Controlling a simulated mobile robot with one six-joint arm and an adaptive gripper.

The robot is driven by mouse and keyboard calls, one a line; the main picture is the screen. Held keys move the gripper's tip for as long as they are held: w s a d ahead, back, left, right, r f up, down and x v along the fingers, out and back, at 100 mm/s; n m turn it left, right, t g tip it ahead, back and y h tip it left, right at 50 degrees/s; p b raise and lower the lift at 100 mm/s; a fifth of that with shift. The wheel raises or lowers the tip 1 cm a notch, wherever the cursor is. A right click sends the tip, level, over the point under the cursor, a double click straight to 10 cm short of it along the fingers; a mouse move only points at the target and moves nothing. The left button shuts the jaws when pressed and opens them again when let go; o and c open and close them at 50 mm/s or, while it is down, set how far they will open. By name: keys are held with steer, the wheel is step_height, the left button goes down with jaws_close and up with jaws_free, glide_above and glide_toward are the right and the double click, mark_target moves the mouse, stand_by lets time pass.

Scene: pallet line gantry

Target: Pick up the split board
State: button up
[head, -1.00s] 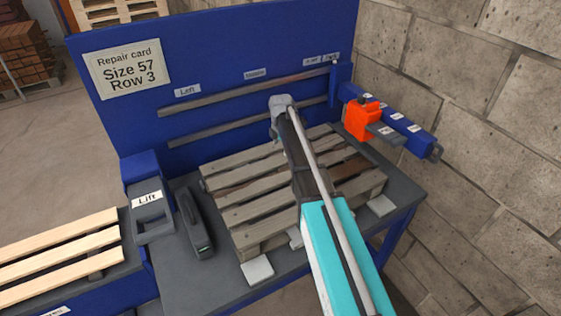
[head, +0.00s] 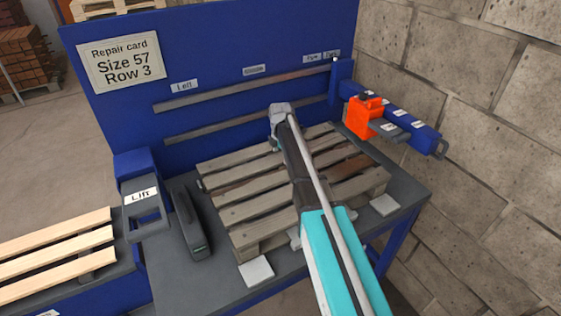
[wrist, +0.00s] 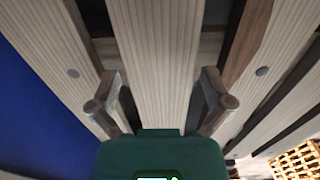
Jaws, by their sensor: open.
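A weathered grey wooden pallet (head: 243,213) lies on the dark bench, its top boards running side by side. Part of one board on its right side is darker brown (head: 352,164). I cannot make out a split, so I cannot tell which board is the split one. In the wrist view my gripper (wrist: 160,88) is open, with one finger on each side of a pale board (wrist: 157,60). I cannot tell whether the fingers touch it. A browner board edge (wrist: 248,45) shows to the right. In the head view my arm hides part of the pallet and my gripper's fingertips.
A blue back panel (head: 225,60) with rails stands behind the pallet. An orange clamp-like device (head: 364,117) sits on a blue bar at right, near a block wall. A blue and grey "Lift" unit (head: 145,205) and dark tool (head: 190,222) stand left of the pallet.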

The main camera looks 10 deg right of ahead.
stand_by(0.4)
steer(key=c, duration=1.1)
steer(key=shift+o, duration=0.2)
steer(key=shift+r, duration=0.2)
step_height(320, 180, up, 2)
steer(key=p, duration=0.2)
steer(key=shift+r+p, duration=0.1)
steer(key=shift+p, duration=0.2)
steer(key=s+a+r+p, duration=0.2)
steer(key=s+r+p, duration=0.8)
steer(key=s, duration=0.4)
steer(key=shift+r, duration=0.25)
